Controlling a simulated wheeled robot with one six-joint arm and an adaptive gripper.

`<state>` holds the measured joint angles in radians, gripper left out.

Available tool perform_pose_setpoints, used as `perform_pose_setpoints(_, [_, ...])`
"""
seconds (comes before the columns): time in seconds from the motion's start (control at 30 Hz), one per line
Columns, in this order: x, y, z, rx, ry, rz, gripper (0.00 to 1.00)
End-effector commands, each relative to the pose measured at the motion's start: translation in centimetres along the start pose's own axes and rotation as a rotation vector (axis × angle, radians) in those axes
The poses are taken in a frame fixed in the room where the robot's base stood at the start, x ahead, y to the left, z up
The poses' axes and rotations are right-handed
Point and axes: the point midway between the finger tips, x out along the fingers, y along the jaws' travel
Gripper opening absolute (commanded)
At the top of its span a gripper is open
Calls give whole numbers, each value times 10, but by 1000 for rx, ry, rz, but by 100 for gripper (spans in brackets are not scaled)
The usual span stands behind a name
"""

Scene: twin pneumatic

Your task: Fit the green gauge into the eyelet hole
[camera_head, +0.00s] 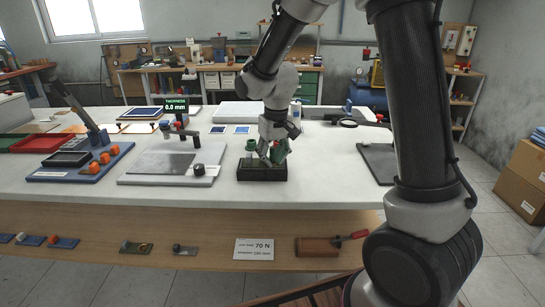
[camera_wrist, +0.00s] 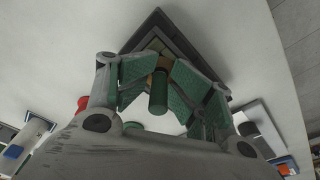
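My gripper (camera_head: 275,155) points down over the right part of a low black block (camera_head: 262,174) on the white table. In the wrist view my gripper (camera_wrist: 165,72) has its green-padded fingers on either side of a green cylinder (camera_wrist: 158,92) with a brownish part at its far end. Whether the pads touch the cylinder cannot be told. Another green cylinder (camera_head: 250,145) stands at the block's left back. No eyelet hole can be made out; the gripper hides part of the block. The block also shows in the wrist view (camera_wrist: 205,50), beyond the fingertips.
Left of the block is a grey plate (camera_head: 145,172) with a black knob (camera_head: 199,170) and a gauge stand showing 0.0 mm. Farther left is a blue board (camera_head: 75,172) with orange knobs and a lever. A dark plate (camera_head: 378,160) lies right. The table between is clear.

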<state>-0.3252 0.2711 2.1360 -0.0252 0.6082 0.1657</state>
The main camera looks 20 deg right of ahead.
Motion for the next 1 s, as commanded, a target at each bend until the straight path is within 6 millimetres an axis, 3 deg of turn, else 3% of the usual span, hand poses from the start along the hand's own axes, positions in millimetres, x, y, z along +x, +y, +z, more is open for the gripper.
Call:
perform_pose_setpoints(0.17, [-14,0,2,1,-8,0,33])
perform_pose_setpoints(0.6, [-111,0,-1,0,0,0,33])
perform_pose_setpoints(0.73, [-126,0,-1,0,0,0,33])
perform_pose_setpoints(1.0, [-138,5,6,6,6,0,33])
